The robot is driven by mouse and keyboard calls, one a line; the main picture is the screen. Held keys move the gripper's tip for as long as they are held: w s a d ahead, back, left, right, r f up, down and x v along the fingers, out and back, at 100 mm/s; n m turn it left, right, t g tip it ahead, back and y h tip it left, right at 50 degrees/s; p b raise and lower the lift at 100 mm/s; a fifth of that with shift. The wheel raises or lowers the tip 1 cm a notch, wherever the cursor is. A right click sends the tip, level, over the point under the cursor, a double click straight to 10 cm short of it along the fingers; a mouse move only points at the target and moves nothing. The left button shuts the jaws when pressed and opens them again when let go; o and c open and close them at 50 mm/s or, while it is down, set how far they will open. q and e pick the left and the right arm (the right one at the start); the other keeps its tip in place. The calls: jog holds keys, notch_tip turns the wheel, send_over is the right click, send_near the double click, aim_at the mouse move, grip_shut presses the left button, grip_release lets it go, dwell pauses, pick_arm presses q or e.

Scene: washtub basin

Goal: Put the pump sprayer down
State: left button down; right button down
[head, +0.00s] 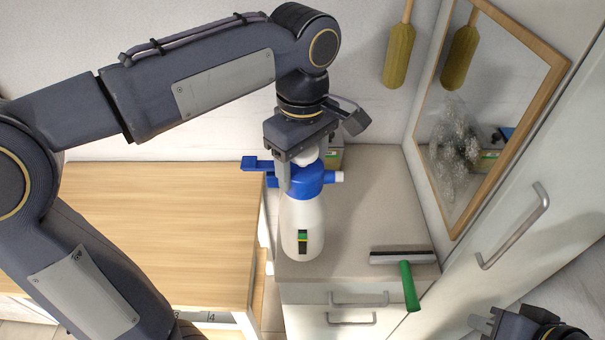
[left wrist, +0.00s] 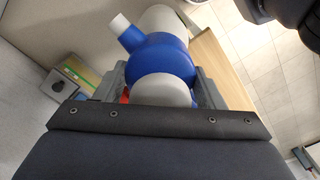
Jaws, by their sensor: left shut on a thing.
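The pump sprayer (head: 303,222) has a white bottle and a blue head with a white nozzle. In the head view it is upright over the left part of the grey countertop (head: 375,215); I cannot tell whether its base touches the surface. My left gripper (head: 300,172) comes down from above and is shut on the sprayer's blue head. In the left wrist view the blue head (left wrist: 160,60) sits between the two fingers, with the white bottle beyond it. My right gripper (head: 484,322) shows only partly at the lower right corner, away from the sprayer; its fingers are not clear.
A squeegee with a green handle (head: 408,284) lies at the counter's front right edge. A small box (head: 334,158) stands behind the sprayer. A wooden table (head: 160,225) is on the left. A wood-framed mirror (head: 490,110) is on the right. The counter's middle is clear.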

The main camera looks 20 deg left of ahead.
aim_at(302, 210)
pick_arm(q)
jog(key=shift+w+f, duration=0.2)
jog(key=shift+w+a+f, duration=0.1)
jog(key=shift+w+f, duration=0.1)
jog(key=shift+f, duration=1.65)
jog(key=shift+c, duration=1.6)
grip_release()
jog(key=shift+f, duration=0.1)
